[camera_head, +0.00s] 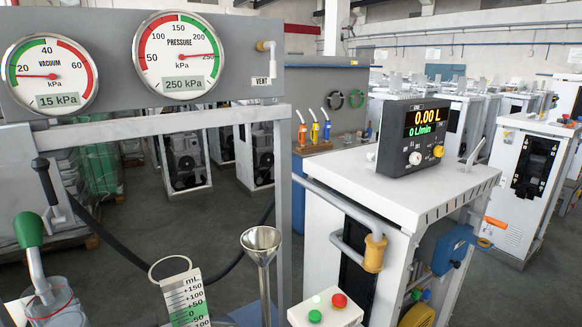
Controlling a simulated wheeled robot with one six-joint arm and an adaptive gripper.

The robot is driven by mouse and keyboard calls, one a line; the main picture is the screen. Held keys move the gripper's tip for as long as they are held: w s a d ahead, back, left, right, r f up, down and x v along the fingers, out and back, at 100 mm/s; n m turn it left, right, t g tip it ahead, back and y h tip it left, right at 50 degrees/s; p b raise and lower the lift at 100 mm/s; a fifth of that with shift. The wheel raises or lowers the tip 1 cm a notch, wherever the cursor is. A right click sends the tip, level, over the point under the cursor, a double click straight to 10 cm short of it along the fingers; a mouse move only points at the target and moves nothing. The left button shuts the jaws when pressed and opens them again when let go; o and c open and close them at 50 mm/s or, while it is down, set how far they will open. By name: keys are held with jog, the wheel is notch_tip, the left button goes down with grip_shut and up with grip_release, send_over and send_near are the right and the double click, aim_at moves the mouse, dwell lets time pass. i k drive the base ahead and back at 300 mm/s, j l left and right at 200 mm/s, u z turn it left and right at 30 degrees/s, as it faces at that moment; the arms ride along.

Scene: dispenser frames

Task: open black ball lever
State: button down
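A lever with a black grip (45,181) stands at the left edge of the view, below the vacuum gauge. Its grip is long and tilted, with a rounded top end; I cannot tell whether this is the black ball lever. No other lever with a clear black ball shows. My gripper is not in view.
A panel holds a vacuum gauge (49,74) at 15 kPa and a pressure gauge (179,55) at 250 kPa. A metal funnel (262,241) and a measuring scale (186,298) stand in front. A white dispenser cabinet (380,187) carries a black display (413,137) reading 0.00 L.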

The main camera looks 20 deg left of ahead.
aim_at(41, 165)
jog(key=u, duration=1.6)
